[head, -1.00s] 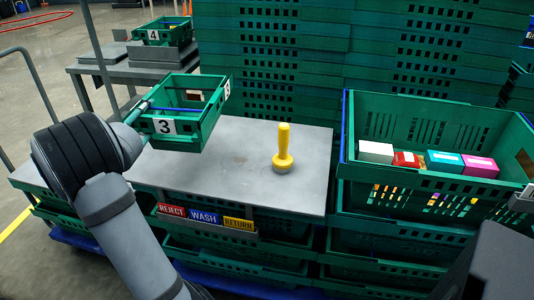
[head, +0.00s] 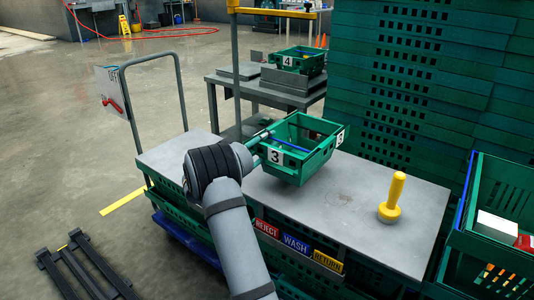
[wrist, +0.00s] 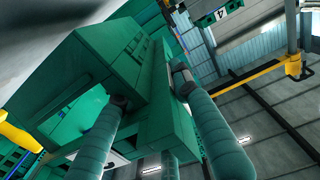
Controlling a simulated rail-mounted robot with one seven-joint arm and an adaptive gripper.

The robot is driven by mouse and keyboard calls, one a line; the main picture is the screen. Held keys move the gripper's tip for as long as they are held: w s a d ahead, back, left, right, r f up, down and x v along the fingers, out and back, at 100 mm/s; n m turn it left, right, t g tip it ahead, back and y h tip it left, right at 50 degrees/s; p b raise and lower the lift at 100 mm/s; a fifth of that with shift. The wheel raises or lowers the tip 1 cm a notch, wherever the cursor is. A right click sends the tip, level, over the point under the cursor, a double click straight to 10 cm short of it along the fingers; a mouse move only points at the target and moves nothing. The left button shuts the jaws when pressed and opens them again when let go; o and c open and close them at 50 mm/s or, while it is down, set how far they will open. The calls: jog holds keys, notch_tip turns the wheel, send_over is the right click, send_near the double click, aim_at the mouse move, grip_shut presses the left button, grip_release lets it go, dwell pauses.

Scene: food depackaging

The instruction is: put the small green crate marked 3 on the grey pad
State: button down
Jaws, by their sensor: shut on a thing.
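The small green crate marked 3 (head: 297,171) appears held above the grey trolley top in the head view, near its back edge. White labels with a 3 show on two of its sides. My gripper (head: 262,142) is shut on the crate's left wall in the head view. In the wrist view my gripper's fingers (wrist: 150,88) pinch the green wall of the crate (wrist: 125,50). A flat grey slab (head: 241,87), which looks like the grey pad, lies on the table behind, left of the green crate marked 4 (head: 297,62).
The trolley top (head: 350,200) bears a yellow knobbed tool (head: 393,200). Tall stacked green crates (head: 430,80) stand behind right. An upright grey post (head: 235,70) stands before the back table. A larger crate (head: 460,215) with boxes is at right.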

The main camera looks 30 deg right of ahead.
jog(key=shift+w, duration=0.25)
notch_tip(320, 180, down, 4)
jog(key=shift+f+b, duration=0.15)
jog(key=shift+b, duration=0.4)
jog(key=c, duration=1.8)
grip_release()
jog(key=shift+f, duration=0.2)
jog(key=o, duration=0.5)
jog(key=shift+r, duration=0.1)
